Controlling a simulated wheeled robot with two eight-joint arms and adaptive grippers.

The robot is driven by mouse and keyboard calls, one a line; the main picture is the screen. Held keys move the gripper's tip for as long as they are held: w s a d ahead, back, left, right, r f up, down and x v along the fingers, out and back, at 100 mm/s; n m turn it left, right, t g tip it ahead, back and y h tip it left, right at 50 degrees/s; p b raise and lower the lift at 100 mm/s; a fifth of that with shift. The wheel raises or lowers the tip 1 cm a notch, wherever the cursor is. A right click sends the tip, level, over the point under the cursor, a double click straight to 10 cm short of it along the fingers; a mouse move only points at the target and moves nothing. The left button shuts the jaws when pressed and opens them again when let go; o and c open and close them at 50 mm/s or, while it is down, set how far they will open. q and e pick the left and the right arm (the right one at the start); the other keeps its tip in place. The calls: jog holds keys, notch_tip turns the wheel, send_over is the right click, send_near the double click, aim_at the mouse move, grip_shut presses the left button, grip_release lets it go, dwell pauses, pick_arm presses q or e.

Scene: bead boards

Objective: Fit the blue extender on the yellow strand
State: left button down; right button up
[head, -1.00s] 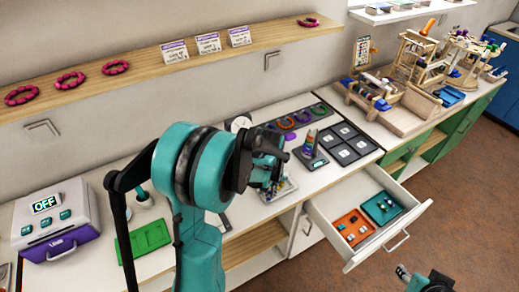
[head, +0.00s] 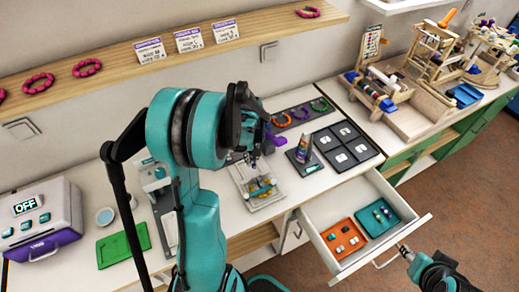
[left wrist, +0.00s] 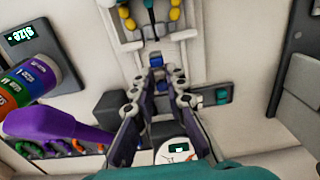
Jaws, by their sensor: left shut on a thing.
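The yellow strand (head: 263,187) lies on a pale grey bead board (head: 243,196) on the counter. In the left wrist view its yellow beads (left wrist: 127,17) show at the top, on the board (left wrist: 187,35). My left gripper (head: 254,143) is above the board's back edge in the head view. In the left wrist view my left gripper (left wrist: 158,75) is shut on a small blue piece, the blue extender (left wrist: 157,60), close to the board's edge. I cannot tell whether the extender touches the strand. My right gripper (head: 405,252) is at the lower right, apart from the board; its jaw opening is unclear.
An open drawer (head: 329,251) holds an orange tray (head: 332,246) and a teal tray (head: 367,228). A green tray (head: 123,246) lies at left.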

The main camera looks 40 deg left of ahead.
aim_at(252, 161)
pick_arm(q)
jog(key=shift+w+f, duration=0.1)
jog(key=shift+w, duration=0.1)
jog(key=shift+s+f+b, duration=0.3)
jog(key=shift+s+b, duration=0.05)
jog(key=shift+b, duration=0.05)
jog(key=shift+f, duration=0.3)
notch_tip(252, 161, down, 3)
jog(key=shift+w+r+b, duration=0.15)
jog(key=shift+b, duration=1)
jog(key=shift+f+b, duration=0.85)
jog(key=shift+f, duration=0.15)
jog(key=c, duration=1.1)
grip_release()
jog(key=shift+c, duration=0.2)
